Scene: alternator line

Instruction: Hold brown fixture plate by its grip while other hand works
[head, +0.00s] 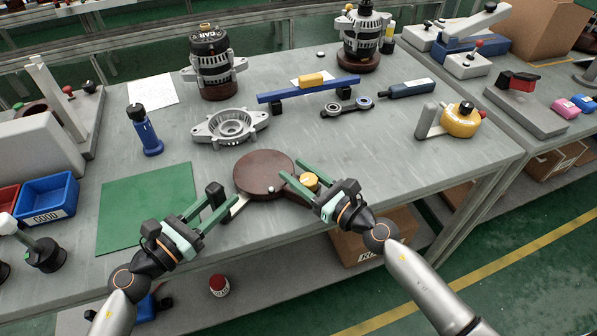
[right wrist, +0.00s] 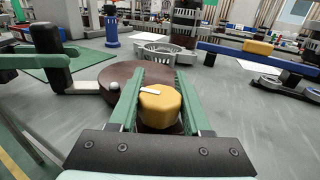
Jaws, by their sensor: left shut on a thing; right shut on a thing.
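The brown fixture plate (head: 262,172) is a round dark disc lying on the grey bench near its front edge; it also shows in the right wrist view (right wrist: 118,78). A pale grip (head: 238,206) sticks out from its left front side. My left gripper (head: 223,204) is shut on this grip; its fingers partly hide it. A yellow knob (head: 309,181) sits at the plate's right side. My right gripper (head: 303,180) is shut on the knob, which shows between its green fingers in the right wrist view (right wrist: 160,106). The knob's underside is hidden.
A green mat (head: 146,205) lies left of the plate. A silver alternator housing (head: 231,126) lies behind it, with a blue bar (head: 300,92) beyond. A blue bottle-like tool (head: 146,132) stands at left. A yellow round part (head: 460,121) stands at right. Bench right of the plate is clear.

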